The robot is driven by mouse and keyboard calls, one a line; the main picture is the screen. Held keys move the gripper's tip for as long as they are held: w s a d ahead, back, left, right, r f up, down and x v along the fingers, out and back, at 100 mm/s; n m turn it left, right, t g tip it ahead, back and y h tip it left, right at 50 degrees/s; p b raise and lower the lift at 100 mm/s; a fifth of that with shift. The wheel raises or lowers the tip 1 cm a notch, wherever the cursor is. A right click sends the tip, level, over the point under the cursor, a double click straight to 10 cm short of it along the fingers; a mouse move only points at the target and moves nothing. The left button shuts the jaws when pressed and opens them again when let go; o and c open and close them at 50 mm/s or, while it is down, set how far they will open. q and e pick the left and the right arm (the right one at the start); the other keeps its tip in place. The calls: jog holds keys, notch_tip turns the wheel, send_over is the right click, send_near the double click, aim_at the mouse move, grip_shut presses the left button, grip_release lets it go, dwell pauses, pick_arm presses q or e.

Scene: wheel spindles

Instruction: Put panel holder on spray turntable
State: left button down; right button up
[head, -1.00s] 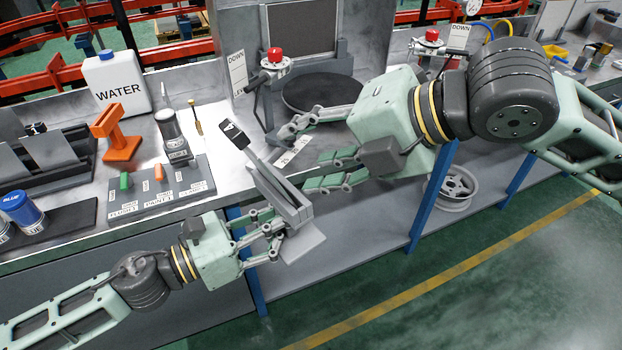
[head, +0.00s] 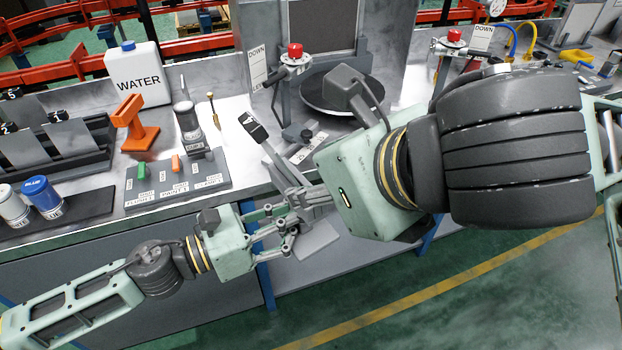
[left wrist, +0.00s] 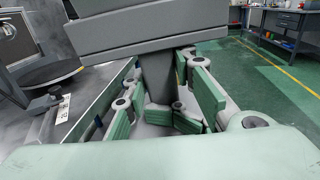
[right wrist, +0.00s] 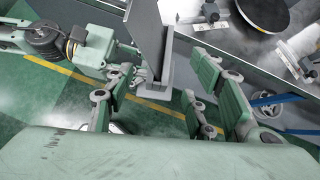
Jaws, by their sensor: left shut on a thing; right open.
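The panel holder is a grey slotted piece (head: 287,172) on a stem. My left gripper (head: 284,226) is shut on its stem; the left wrist view shows the stem (left wrist: 158,85) between the fingers and the grey block (left wrist: 140,35) above. My right gripper (head: 312,198) is open close to the holder, its fingers partly hidden by its own palm in the head view. In the right wrist view the holder (right wrist: 152,70) lies between the spread fingers, with no clear contact. The spray turntable, a black round disc (head: 318,97), is empty where visible, partly covered by my right arm.
A red-button post (head: 295,55) stands beside the turntable. On the bench are a water jug (head: 135,75), an orange stand (head: 133,125), a grey switch block (head: 178,183) and blue and white cans (head: 42,197). The bench's front edge lies behind both grippers.

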aim_at(300, 208)
jog(key=x, duration=1.1)
jog(key=shift+f, duration=0.15)
jog(key=shift+c, duration=0.5)
jog(key=shift+a, duration=0.1)
grip_shut()
pick_arm(q)
jog(key=c, duration=1.7)
grip_release()
jog(key=o, duration=0.6)
